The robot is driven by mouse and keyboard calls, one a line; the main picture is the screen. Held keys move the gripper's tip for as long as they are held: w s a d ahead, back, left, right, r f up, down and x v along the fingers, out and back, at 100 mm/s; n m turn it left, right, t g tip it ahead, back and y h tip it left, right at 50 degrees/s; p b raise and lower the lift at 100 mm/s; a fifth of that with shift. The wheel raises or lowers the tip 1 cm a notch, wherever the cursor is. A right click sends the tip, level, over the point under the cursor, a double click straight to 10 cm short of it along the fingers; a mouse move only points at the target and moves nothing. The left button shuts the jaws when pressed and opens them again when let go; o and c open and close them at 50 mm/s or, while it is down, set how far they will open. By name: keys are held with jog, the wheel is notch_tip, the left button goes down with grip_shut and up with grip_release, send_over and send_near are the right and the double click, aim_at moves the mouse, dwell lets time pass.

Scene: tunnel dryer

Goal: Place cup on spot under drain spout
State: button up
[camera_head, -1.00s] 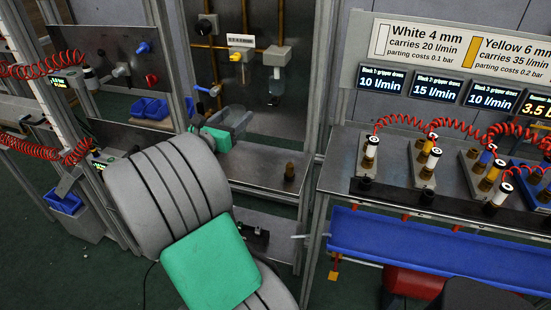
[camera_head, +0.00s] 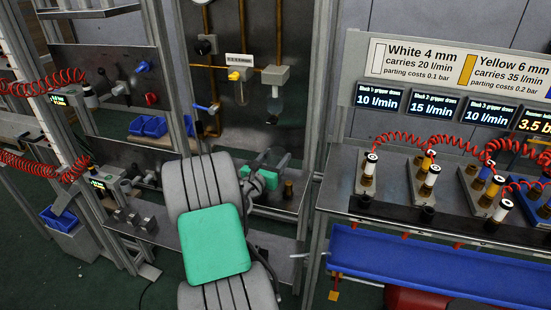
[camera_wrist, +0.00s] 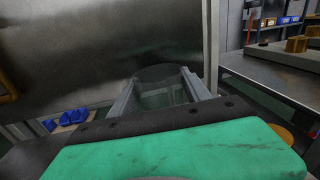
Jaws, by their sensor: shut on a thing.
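My gripper (camera_wrist: 160,90) is shut on a dark, see-through cup (camera_wrist: 165,97), held between the two grey fingers in the wrist view. In the head view my gripper (camera_head: 279,163) is in front of the back panel, above the metal shelf, partly hidden by my arm. The cup is hard to make out there. A brass pipe with a blue-handled valve (camera_head: 207,108) runs down the panel left of my gripper and looks like the drain. Its lower end is close behind my arm, and the spot under it is hidden.
A glass bowl (camera_head: 274,104) hangs under a grey block on the panel. A short brass fitting (camera_head: 289,188) stands on the shelf right of my gripper. A metal upright (camera_head: 318,120) parts this bay from the bench with several hose blocks. Blue bins (camera_head: 147,126) sit at left.

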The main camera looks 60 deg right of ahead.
jog(key=shift+r, duration=0.1)
jog(key=o, duration=1.4)
jog(key=shift+c, duration=0.2)
jog(key=a+b, duration=0.1)
jog(key=a, duration=1.1)
